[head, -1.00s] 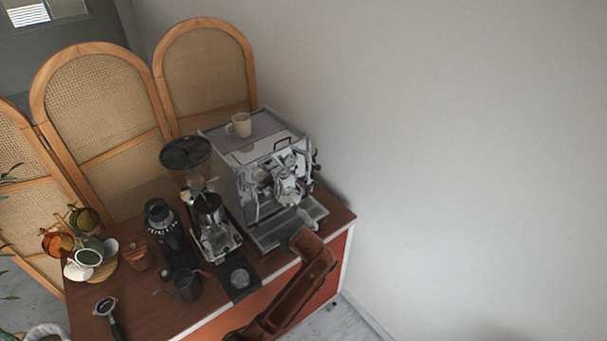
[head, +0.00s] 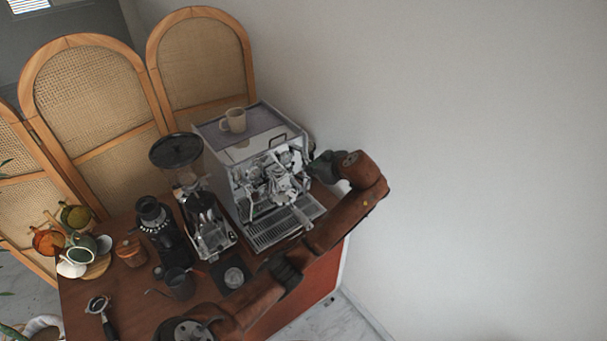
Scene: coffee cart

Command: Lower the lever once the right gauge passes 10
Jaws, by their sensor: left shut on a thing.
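The silver espresso machine (head: 222,180) stands at the right of the wooden cart, its front facing the lower right. Its group head (head: 277,182) is on the front. The gauges are too small to read. My left arm reaches up from the bottom across the cart's front, then bends back towards the machine. My left gripper (head: 318,166) is at the right side of the machine's front, beside the group head. It is shut on what appears to be the lever, which it and the machine's fittings largely hide. My right gripper is out of view.
A mug (head: 233,120) stands on the machine. Left of it are a grinder (head: 205,225), a black grinder (head: 160,228), a dark pitcher (head: 179,284), a portafilter (head: 99,306) and several cups. A white wall rises at the right.

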